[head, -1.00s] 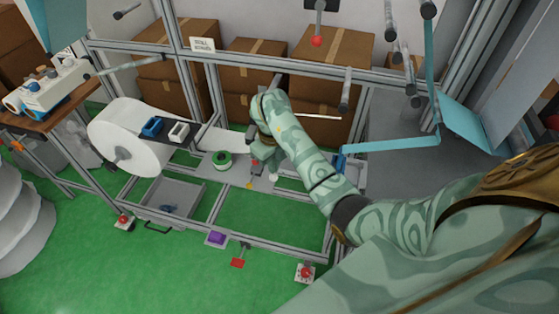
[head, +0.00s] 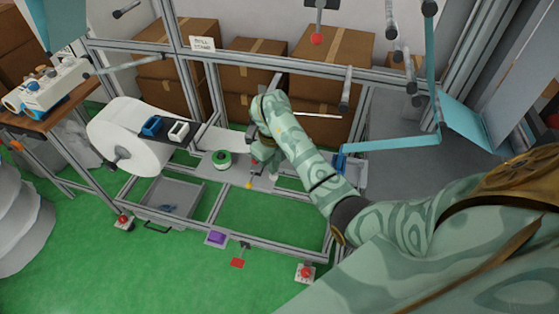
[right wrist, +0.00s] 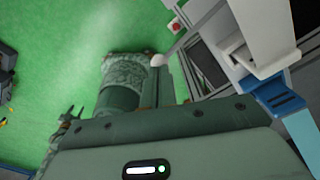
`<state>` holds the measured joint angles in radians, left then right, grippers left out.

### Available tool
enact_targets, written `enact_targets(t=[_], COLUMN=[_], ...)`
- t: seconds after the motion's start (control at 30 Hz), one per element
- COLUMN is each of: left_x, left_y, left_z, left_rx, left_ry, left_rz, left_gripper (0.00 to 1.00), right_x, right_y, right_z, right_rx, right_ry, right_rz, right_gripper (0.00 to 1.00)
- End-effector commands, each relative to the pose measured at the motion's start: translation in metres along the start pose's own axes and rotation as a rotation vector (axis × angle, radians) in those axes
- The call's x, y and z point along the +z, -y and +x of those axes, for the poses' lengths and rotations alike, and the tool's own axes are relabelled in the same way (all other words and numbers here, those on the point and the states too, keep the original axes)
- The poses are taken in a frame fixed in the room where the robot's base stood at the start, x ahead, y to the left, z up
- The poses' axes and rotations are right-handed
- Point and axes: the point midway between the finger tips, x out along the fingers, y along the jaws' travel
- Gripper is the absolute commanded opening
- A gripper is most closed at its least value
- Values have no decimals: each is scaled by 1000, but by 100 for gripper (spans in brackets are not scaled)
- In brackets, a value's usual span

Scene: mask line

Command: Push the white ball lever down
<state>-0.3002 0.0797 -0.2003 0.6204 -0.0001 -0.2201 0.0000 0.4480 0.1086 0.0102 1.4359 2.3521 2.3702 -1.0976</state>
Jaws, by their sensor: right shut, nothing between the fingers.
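I cannot make out the white ball clearly there. My left gripper is not in view.
A yellow-tipped lever (head: 249,185) stands near my right gripper. A metal frame bar (head: 275,242) runs along the front, with a red button box (head: 305,272).

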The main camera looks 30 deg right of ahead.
Motion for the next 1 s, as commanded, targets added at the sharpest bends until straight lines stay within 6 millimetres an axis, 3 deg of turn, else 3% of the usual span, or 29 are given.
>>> enact_targets(t=[1.0], left_x=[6], left_y=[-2], left_z=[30], left_rx=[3], left_ry=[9], left_rz=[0], left_gripper=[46], right_x=[0], right_y=[0], right_z=[43], right_rx=[0], right_ry=[-1], right_rz=[0], right_gripper=[0])
